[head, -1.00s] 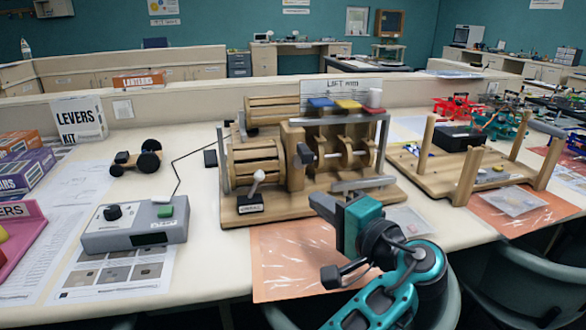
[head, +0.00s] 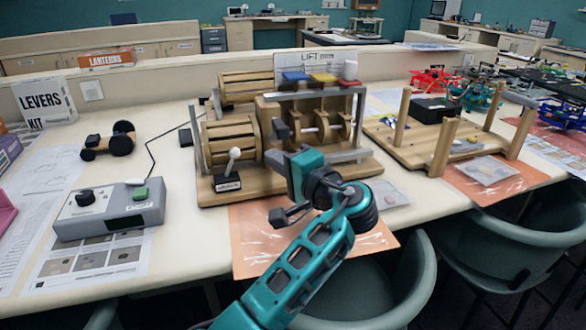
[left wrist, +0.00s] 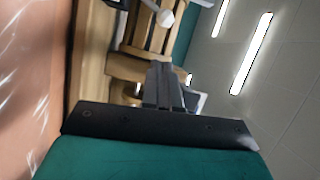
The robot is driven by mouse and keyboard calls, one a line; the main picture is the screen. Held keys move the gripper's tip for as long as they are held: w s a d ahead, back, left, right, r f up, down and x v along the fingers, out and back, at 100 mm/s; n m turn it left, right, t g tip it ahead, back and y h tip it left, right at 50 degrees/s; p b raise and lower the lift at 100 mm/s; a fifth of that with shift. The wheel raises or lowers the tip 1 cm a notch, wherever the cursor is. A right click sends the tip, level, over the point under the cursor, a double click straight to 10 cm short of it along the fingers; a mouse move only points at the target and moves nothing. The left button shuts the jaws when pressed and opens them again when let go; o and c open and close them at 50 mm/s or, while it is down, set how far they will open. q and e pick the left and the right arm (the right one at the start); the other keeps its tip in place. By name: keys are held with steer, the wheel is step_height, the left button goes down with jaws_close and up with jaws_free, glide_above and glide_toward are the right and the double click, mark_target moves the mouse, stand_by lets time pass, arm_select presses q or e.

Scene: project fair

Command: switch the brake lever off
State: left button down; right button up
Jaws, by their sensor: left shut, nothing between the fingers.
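The brake lever (head: 233,160) is a short light stick with a round white knob on a black labelled base, at the front left of the wooden lift model (head: 215,195). It stands roughly upright. In the left wrist view the white knob (left wrist: 165,18) shows near the top, beyond the fingertips. My left gripper (head: 273,158) is to the right of the lever, in front of the model, apart from the knob. Its dark fingers (left wrist: 162,78) are shut and empty. My right gripper is not in view.
A grey control box (head: 110,208) with a black knob and green button lies to the left. A small wheeled cart (head: 110,142) stands behind it. A wooden post frame (head: 405,148) is to the right. An orange sheet (head: 250,240) lies at the front edge; chairs (head: 395,285) stand before the table.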

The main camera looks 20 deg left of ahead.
mark_target(231, 163)
arm_select(q)
steer(key=shift+a+f, duration=0.15)
steer(key=shift+a, duration=1.25)
steer(key=shift+a+f, duration=0.1)
steer(key=shift+a, duration=1.25)
steer(key=shift+a+p, duration=0.1)
steer(key=shift+p, duration=0.25)
